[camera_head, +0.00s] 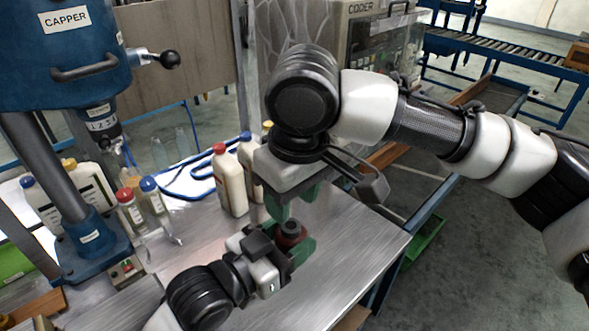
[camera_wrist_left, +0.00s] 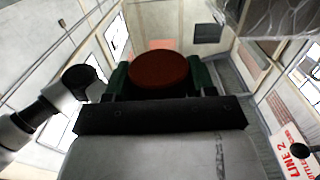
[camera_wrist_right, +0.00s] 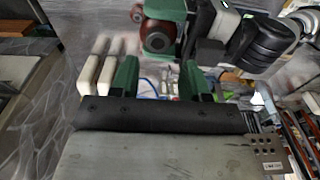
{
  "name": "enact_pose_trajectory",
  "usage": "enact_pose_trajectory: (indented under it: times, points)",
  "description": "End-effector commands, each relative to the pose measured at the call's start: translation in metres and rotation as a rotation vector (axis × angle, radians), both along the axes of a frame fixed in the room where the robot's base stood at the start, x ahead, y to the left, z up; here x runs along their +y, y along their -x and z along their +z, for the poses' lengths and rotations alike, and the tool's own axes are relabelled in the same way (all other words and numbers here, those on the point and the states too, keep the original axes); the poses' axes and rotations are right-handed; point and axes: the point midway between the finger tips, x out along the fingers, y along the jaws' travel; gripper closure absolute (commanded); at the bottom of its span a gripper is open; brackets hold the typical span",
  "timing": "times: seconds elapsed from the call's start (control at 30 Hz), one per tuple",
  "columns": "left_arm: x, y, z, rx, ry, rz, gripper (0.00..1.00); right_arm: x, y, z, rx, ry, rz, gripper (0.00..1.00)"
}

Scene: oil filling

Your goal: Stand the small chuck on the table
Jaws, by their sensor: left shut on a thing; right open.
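The small chuck (camera_head: 290,241), dark red with a black nose, is between the green fingers of my left gripper (camera_head: 297,249), which is shut on it above the table (camera_head: 345,240). In the head view its black nose points up. The left wrist view shows the chuck (camera_wrist_left: 158,70) as a round dark-red face between the fingers. My right gripper (camera_head: 291,203) is open and empty just above the chuck. In the right wrist view its fingers (camera_wrist_right: 166,82) are spread, with the chuck (camera_wrist_right: 157,36) beyond them.
White bottles (camera_head: 230,182) with red and blue caps stand behind the grippers. The blue capper (camera_head: 92,240) and smaller bottles (camera_head: 131,208) are at the left. The table's right edge (camera_head: 395,262) is near; the tabletop at front right is clear.

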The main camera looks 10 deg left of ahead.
Motion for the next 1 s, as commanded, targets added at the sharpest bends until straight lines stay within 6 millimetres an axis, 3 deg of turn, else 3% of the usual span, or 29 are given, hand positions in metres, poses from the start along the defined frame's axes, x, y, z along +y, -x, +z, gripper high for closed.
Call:
enact_pose_trajectory:
  times: [0.1, 0.3, 0.73, 1.0]
  points:
    - [0.000, 0.000, 0.001, -0.001, 0.001, 0.000, 0.83, 0.002, -0.002, -0.022, 0.001, 0.000, 0.000, 0.54]
    - [0.000, 0.000, 0.001, -0.001, 0.001, 0.000, 0.83, 0.004, -0.003, -0.047, 0.001, -0.001, 0.000, 0.54]
    - [0.000, 0.000, 0.001, -0.001, 0.001, 0.000, 0.83, 0.005, -0.004, -0.056, -0.001, -0.002, 0.001, 0.54]
    - [0.000, 0.000, 0.000, -0.001, 0.001, 0.000, 0.83, 0.006, -0.003, -0.055, 0.000, -0.004, 0.003, 0.95]
